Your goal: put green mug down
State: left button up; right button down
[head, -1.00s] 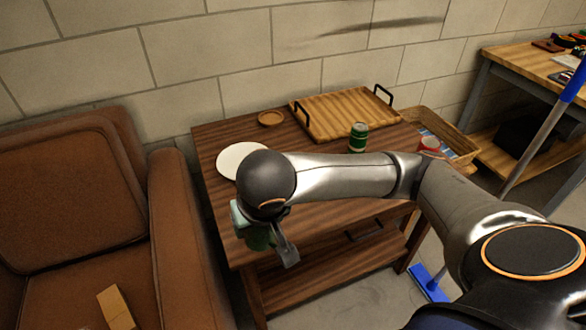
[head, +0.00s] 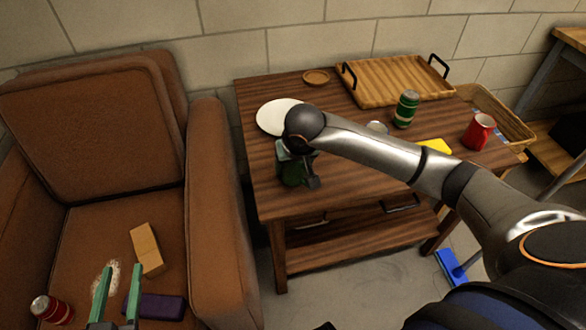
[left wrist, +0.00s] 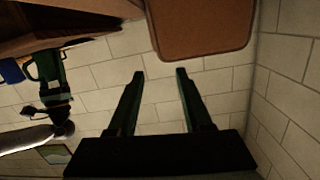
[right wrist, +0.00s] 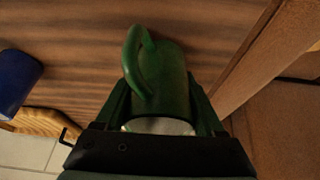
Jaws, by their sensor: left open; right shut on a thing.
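The green mug (right wrist: 172,78) is between the fingers of my right gripper (right wrist: 162,105), which is shut on it; its handle faces left in the right wrist view. In the head view the mug (head: 291,170) is over the near left part of the wooden table (head: 350,181), partly hidden by the gripper. I cannot tell whether its base touches the tabletop. My left gripper (head: 118,285) is open and empty over the brown armchair seat; its spread fingers also show in the left wrist view (left wrist: 156,80).
A white plate (head: 272,116) lies behind the mug. The armchair (head: 218,190) adjoins the table's left side. A blue object (right wrist: 14,82) shows in the right wrist view.

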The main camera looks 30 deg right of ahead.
jog(key=shift+f, duration=0.5)
pick_arm(q)
jog(key=shift+w+r+t, duration=0.1)
jog(key=shift+r+t, duration=0.2)
jog(key=shift+r, duration=0.35)
jog(key=shift+r, duration=0.4)
pick_arm(e)
jog(key=shift+f, duration=0.1)
pick_arm(q)
jog(key=shift+r, duration=0.1)
pick_arm(e)
jog(key=shift+c, duration=2.2)
grip_release()
jog(key=o, duration=0.4)
pick_arm(q)
jog(key=shift+w+r+m+t+h, duration=0.1)
jog(key=shift+r+m+t+h, duration=0.2)
jog(key=shift+r+h, duration=0.15)
pick_arm(e)
jog(key=shift+o, duration=0.2)
pick_arm(q)
jog(key=shift+f+y, duration=0.1)
jog(key=shift+y, duration=0.15)
